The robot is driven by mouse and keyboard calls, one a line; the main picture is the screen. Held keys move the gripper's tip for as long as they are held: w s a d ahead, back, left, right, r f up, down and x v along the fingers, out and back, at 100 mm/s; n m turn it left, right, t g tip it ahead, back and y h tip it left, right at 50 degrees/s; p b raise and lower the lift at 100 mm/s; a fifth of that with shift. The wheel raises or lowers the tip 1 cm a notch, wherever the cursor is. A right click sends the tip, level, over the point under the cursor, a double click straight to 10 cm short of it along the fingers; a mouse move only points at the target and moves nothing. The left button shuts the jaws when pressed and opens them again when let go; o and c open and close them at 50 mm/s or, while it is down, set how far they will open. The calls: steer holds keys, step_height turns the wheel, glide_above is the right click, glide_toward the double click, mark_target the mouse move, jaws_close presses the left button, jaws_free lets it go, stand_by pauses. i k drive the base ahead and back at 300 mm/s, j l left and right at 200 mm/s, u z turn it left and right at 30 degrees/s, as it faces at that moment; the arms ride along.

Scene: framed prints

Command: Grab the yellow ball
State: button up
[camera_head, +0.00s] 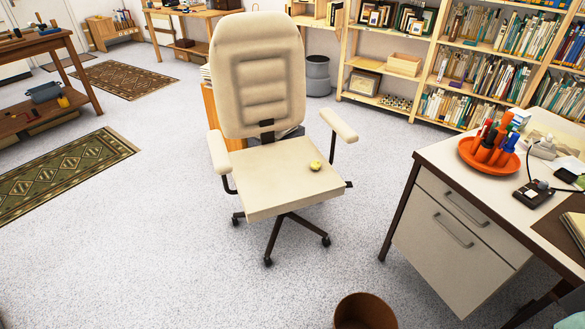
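A small yellow ball (315,166) rests on the seat of a cream office chair (272,190), towards the seat's right side near the right armrest. The chair stands in the middle of the view with its seat facing me. My gripper does not show in this view.
A desk (455,235) with drawers stands at the right, with an orange tray (470,158) of pens on it. A brown bin (364,312) stands at the bottom edge. Bookshelves (425,60) line the back.

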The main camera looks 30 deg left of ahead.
mark_target(316, 165)
steer(key=i+l+u, duration=0.1)
steer(key=u, duration=1.05)
steer(key=j, duration=0.35)
steer(key=i+j+z, duration=0.1)
steer(key=j, duration=0.25)
steer(key=i+j+z, duration=0.1)
steer(key=i+j, duration=0.25)
steer(key=i+j+z, duration=0.1)
steer(key=i+j, duration=0.2)
steer(key=j, duration=0.15)
steer(key=i+j+z, duration=0.1)
steer(key=i+j, duration=0.2)
steer(key=i+j+z, duration=0.15)
steer(key=i+j, duration=0.15)
steer(key=j, duration=0.25)
steer(key=i+j, duration=0.25)
steer(key=i, duration=0.15)
steer(key=i+j+z, duration=0.15)
steer(key=i, duration=0.3)
steer(key=j, duration=0.1)
